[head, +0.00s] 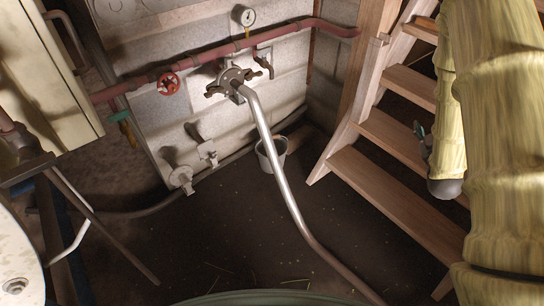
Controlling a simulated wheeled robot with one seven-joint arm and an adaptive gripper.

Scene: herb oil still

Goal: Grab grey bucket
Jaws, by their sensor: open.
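The grey bucket (271,154) stands on the dark floor against the block wall, left of the wooden stairs. My gripper (421,137) is at the right, in front of the stairs, mostly hidden behind my yellow-sleeved arm.
The metal pipe (277,160) slopes from a wall flange to the lower right. Wooden stairs (390,190) stand right of the bucket. A red pipe (200,57) with a valve wheel (168,84) crosses the wall. A green rim (270,298) shows at the bottom. Floor left of the pipe is mostly clear.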

